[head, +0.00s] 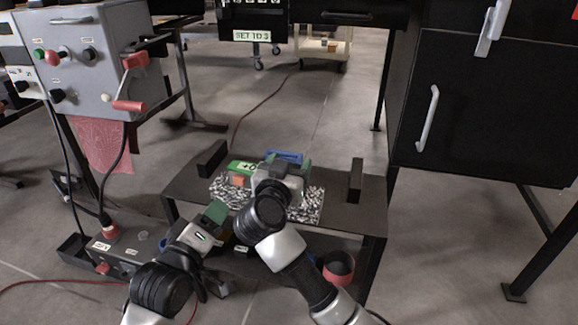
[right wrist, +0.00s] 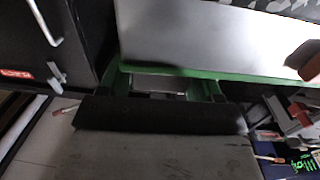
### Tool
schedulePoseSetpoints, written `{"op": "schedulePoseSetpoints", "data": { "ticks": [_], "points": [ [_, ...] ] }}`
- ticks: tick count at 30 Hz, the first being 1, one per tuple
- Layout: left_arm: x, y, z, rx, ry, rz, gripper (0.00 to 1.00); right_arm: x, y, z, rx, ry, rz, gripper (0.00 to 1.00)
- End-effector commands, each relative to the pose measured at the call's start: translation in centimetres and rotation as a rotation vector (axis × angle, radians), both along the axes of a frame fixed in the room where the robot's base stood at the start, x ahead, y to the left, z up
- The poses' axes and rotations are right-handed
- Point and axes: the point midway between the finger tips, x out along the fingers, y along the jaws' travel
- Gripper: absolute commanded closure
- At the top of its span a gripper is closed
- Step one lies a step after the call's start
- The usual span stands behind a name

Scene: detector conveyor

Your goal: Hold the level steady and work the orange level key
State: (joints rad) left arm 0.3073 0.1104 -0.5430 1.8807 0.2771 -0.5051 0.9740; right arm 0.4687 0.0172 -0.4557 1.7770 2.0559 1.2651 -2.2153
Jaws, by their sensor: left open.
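The level appears as a small unit with a green, white-marked face (head: 243,167), on a speckled black-and-white mat (head: 306,207) on the low dark table (head: 188,184). An orange piece, which looks like the level key (head: 238,181), sits at its front left. It seems to show also at the right edge of the right wrist view (right wrist: 305,60). My right gripper (head: 284,168) is over the unit and hides much of it; whether its jaws grip anything is unclear. My left gripper (head: 217,211) is open, green-tipped, in front of the mat's left side, apart from the orange piece.
Dark upright blocks stand on the table at left (head: 211,158) and right (head: 355,180). A blue piece (head: 285,156) lies behind the unit. A grey control box (head: 100,65) with red handles stands at left, a black cabinet (head: 480,110) at right. A red-rimmed cup (head: 338,267) sits below.

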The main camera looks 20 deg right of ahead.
Motion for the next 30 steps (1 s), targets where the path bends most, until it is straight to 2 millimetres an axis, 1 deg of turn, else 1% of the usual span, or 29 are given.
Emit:
{"op": "schedulePoseSetpoints", "data": {
  "ticks": [1,8,30],
  "points": [
    [0.0,0.0,0.0,0.0,0.0,0.0,0.57,-0.01,0.01,-0.01,0.0,0.0,0.0,0.43],
    [0.0,0.0,0.0,0.0,0.0,0.0,0.57,-0.02,0.02,-0.01,0.0,0.0,0.0,0.78],
    [0.0,0.0,0.24,0.0,0.0,0.0,0.57,-0.03,0.03,-0.29,0.001,0.003,0.0,0.78]
  ]
}}
